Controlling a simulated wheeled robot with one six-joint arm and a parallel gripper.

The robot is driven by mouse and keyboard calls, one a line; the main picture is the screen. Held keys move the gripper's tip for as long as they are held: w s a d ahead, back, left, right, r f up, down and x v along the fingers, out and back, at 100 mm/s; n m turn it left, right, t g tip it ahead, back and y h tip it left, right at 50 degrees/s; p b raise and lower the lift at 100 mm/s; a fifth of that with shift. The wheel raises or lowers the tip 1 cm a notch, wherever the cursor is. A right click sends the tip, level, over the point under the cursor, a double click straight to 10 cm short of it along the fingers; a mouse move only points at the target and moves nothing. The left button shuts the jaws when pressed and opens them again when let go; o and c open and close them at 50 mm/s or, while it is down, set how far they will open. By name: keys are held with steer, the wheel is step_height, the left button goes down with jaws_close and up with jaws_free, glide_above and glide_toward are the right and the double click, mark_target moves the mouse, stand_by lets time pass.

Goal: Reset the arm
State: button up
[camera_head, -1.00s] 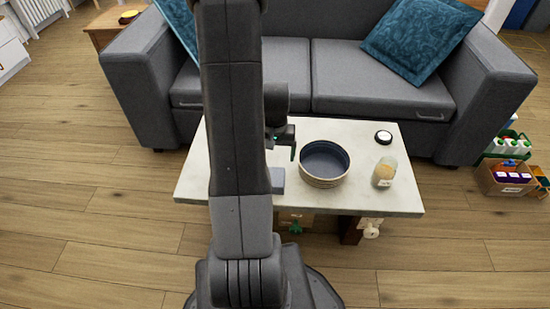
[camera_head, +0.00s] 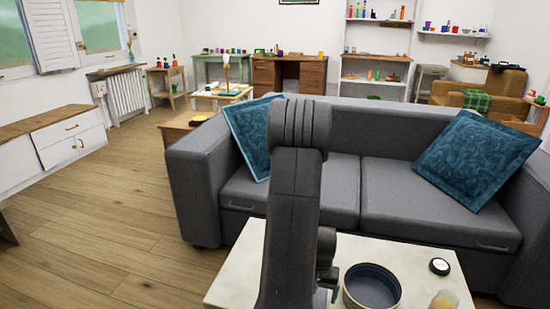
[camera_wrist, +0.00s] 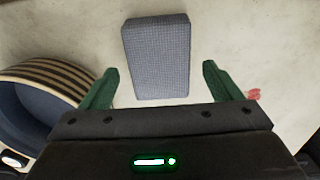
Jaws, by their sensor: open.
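My gripper (camera_wrist: 158,90) is open and empty in the wrist view, its two green fingers wide apart above the pale tabletop. A grey-blue block with a fine checked surface (camera_wrist: 157,58) lies on the table just beyond and between the fingertips, apart from them. In the head view my arm rises in front of the coffee table (camera_head: 237,272), and only a small part of my gripper (camera_head: 331,283) shows beside it. The block is hidden there.
A round dark-blue bowl with a striped outside (camera_head: 372,287) stands right of my gripper; it also shows in the wrist view (camera_wrist: 45,92). A jar (camera_head: 444,300) and a small black-and-white disc (camera_head: 439,266) are farther right. A grey sofa (camera_head: 400,195) stands behind the table.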

step_height(320, 180, down, 3)
steer(key=shift+f+b, duration=0.1)
steer(key=shift+b, duration=0.35)
steer(key=shift+r+p, duration=0.95)
steer(key=shift+r, duration=1.25)
